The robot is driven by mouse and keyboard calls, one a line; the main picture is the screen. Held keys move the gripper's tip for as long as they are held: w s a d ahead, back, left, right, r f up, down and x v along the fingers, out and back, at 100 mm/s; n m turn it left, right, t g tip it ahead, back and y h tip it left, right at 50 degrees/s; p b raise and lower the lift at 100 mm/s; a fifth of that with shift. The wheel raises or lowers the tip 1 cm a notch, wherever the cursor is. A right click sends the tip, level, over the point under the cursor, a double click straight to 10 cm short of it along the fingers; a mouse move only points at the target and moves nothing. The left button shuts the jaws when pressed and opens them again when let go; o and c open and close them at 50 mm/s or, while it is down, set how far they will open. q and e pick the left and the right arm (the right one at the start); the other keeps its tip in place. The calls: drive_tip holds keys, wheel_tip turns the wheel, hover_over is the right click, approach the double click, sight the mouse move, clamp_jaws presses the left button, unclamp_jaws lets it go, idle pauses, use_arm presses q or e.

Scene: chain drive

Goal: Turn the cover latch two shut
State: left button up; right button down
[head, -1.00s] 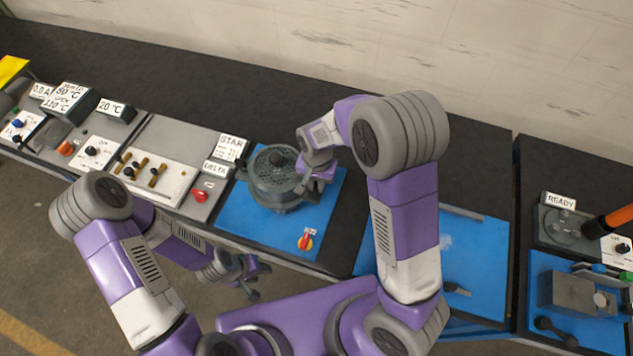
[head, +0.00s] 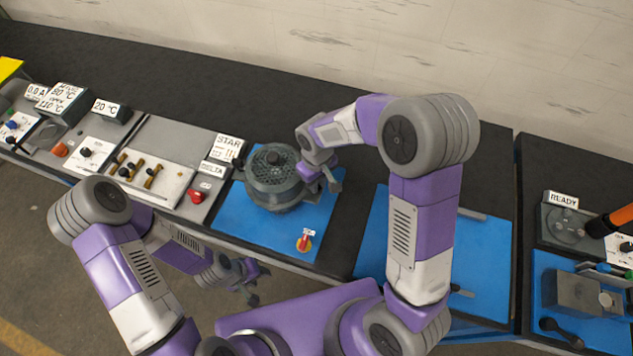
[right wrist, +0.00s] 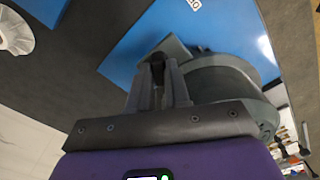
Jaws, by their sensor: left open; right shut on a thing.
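A round grey housing with a grilled cover (head: 277,172) sits on a blue mat; its side also shows in the right wrist view (right wrist: 225,78). My right gripper (head: 328,184) is at the right side of the housing. In the right wrist view its fingers (right wrist: 158,78) are closed around a small dark part beside the housing, apparently a cover latch. The fingers hide most of this part, so its exact angle cannot be told. My left gripper (head: 250,280) is open and empty, low in front of the bench edge, away from the housing.
A STAR/DELTA panel with a red knob (head: 197,195) stands to the left. A second blue mat (head: 482,245) lies to the right.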

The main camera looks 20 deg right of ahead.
drive_tip(key=n, duration=0.3)
drive_tip(key=shift+d+n, duration=0.1)
drive_tip(key=shift+n, duration=0.2)
drive_tip(key=shift+w+n, duration=0.1)
drive_tip(key=shift+n, duration=1.3)
drive_tip(key=c, duration=1.4)
unclamp_jaws()
drive_tip(key=shift+o, duration=0.2)
wheel_tip(320, 180, up, 8)
drive_tip(key=shift+f, duration=0.15)
